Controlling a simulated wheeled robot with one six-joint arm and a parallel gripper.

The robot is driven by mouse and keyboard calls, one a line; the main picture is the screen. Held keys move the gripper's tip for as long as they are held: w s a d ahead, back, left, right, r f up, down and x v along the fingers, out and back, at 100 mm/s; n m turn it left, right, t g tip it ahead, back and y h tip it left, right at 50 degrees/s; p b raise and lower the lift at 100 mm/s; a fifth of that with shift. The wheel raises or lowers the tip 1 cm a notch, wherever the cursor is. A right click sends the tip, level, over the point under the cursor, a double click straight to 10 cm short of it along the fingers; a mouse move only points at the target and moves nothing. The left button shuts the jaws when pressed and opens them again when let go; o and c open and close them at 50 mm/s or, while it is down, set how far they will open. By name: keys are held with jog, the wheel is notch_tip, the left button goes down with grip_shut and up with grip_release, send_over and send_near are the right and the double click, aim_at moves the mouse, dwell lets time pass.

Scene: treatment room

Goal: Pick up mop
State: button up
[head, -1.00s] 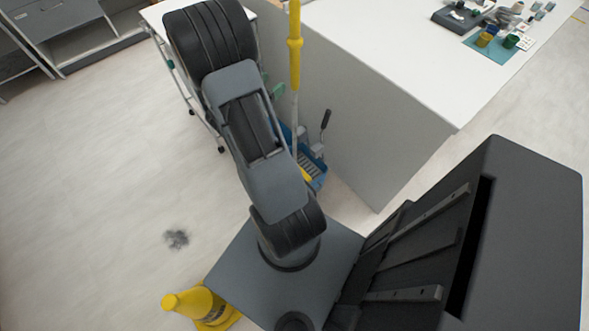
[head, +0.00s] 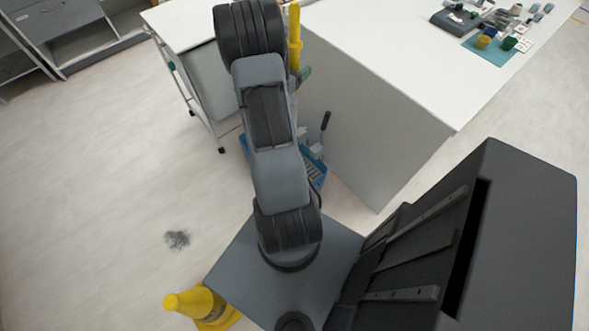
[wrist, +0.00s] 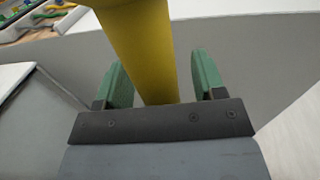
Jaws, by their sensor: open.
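The mop's yellow handle (head: 295,38) stands upright against the side of the white counter in the head view, partly hidden by my arm. In the wrist view the yellow handle (wrist: 143,50) runs between the two green fingers of my gripper (wrist: 163,80), with a gap on the right side. My gripper is open around the handle. In the head view a green fingertip of my gripper (head: 304,75) shows just beside the handle. The mop's lower end is hidden behind my arm.
A blue mop bucket (head: 316,172) with a dark lever stands by the white counter (head: 400,70). A white trolley (head: 180,22) is close on the left. A yellow cone (head: 200,306) and a dark floor stain (head: 177,240) lie at lower left.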

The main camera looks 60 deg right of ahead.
jog(key=shift+d, duration=0.25)
jog(key=shift+c, duration=0.2)
jog(key=c, duration=1)
